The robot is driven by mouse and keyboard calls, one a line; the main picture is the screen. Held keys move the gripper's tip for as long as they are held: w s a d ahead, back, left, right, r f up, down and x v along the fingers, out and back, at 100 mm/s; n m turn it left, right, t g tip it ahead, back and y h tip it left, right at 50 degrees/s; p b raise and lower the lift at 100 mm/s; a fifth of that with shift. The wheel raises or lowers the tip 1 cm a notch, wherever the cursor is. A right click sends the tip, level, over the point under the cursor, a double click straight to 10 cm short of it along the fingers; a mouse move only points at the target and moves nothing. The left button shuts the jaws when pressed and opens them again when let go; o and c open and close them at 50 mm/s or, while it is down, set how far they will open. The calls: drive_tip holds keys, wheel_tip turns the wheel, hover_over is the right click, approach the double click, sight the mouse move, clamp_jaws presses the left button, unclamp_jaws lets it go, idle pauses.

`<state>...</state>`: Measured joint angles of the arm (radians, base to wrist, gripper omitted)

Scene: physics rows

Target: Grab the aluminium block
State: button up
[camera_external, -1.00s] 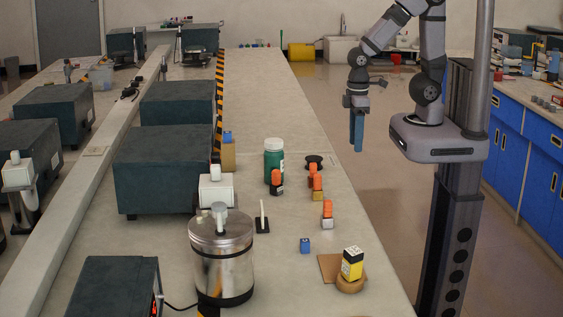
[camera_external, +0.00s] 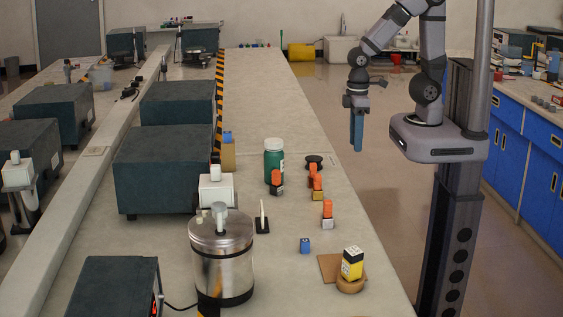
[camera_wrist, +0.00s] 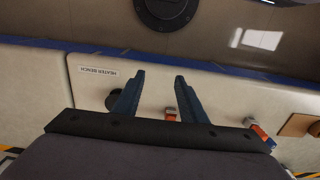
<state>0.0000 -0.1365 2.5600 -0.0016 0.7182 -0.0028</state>
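No block is clearly marked as aluminium. A small silver-grey block with an orange top (camera_external: 327,222), on the right of the bench, looks most like it. Similar orange-topped pieces stand behind it, one with a brass-coloured base (camera_external: 318,195) and one with a black base (camera_external: 277,189). My gripper (camera_external: 356,150) hangs pointing down beyond the bench's right edge, well apart from these pieces. In the wrist view my gripper's two blue fingers (camera_wrist: 158,82) are spread apart with nothing between them. Small orange-topped pieces (camera_wrist: 262,133) show past the fingers in that view.
A green bottle (camera_external: 273,165), a black disc (camera_external: 314,160), a small blue cube (camera_external: 305,246) and a yellow-and-black box (camera_external: 352,264) on a round wooden base share the bench (camera_external: 265,100). A steel vessel (camera_external: 222,265) stands in front.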

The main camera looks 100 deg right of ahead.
drive_tip(key=shift+r, duration=0.15)
drive_tip(key=r+t+y+b, duration=0.25)
drive_tip(key=t+b, duration=0.45)
drive_tip(key=t, duration=0.6)
hover_over(327, 216)
drive_tip(key=s+d+r+t+h+b, duration=0.1)
drive_tip(key=s+t+h+b, duration=0.15)
drive_tip(key=s+t, duration=0.4)
drive_tip(key=shift+g, duration=0.75)
drive_tip(key=f, duration=0.7)
drive_tip(key=s+f+p, duration=0.1)
drive_tip(key=f, duration=0.3)
drive_tip(key=shift+d+f, duration=0.1)
drive_tip(key=shift+w+f+p, duration=0.2)
drive_tip(key=shift+w+p, duration=0.95)
drive_tip(key=shift+w, duration=2.45)
